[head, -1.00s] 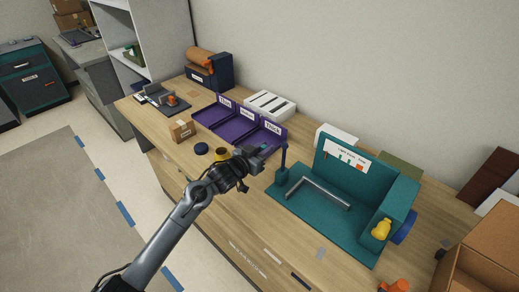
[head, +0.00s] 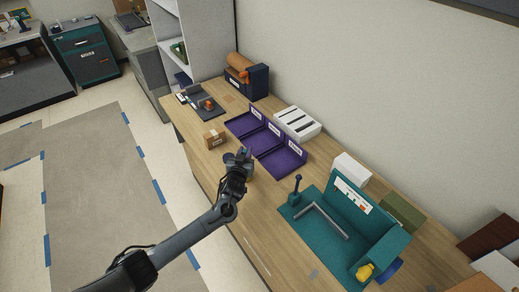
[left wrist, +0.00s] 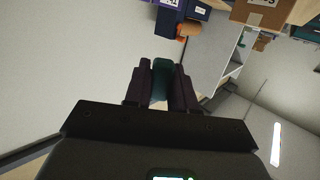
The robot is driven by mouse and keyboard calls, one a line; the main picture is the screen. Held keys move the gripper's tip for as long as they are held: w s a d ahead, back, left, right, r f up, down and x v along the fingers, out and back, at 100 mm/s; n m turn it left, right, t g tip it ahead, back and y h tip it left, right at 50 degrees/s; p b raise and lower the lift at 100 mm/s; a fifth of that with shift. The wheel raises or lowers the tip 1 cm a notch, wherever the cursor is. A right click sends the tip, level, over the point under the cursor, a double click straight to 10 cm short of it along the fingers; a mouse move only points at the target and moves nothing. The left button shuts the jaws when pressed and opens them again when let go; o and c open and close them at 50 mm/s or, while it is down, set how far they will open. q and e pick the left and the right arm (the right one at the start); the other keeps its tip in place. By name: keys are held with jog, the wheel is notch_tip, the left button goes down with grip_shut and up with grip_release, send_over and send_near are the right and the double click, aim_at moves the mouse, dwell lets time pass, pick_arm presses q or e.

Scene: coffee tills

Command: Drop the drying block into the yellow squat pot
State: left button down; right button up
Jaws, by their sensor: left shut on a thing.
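My left gripper (head: 243,155) is over the front part of the bench, in front of the purple tray. In the left wrist view the gripper (left wrist: 161,85) is shut on a dark teal block (left wrist: 160,80), which I take to be the drying block. In the head view the block is too small to make out between the fingers. My right gripper is not in view.
The purple three-part tray (head: 281,163) lies behind the gripper. A small cardboard box (head: 214,137) stands to its left. A white slotted box (head: 297,123) sits behind the tray.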

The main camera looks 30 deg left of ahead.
pick_arm(q)
jog(key=shift+a+f+b, duration=0.1)
jog(key=shift+f+b, duration=2.8)
jog(key=shift+f, duration=0.5)
jog(key=c, duration=0.8)
grip_release()
jog(key=shift+c, duration=0.2)
jog(key=shift+s, duration=0.1)
jog(key=shift+s+d, duration=0.2)
jog(key=shift+s, duration=0.15)
jog(key=v, duration=1)
jog(key=shift+r, duration=0.1)
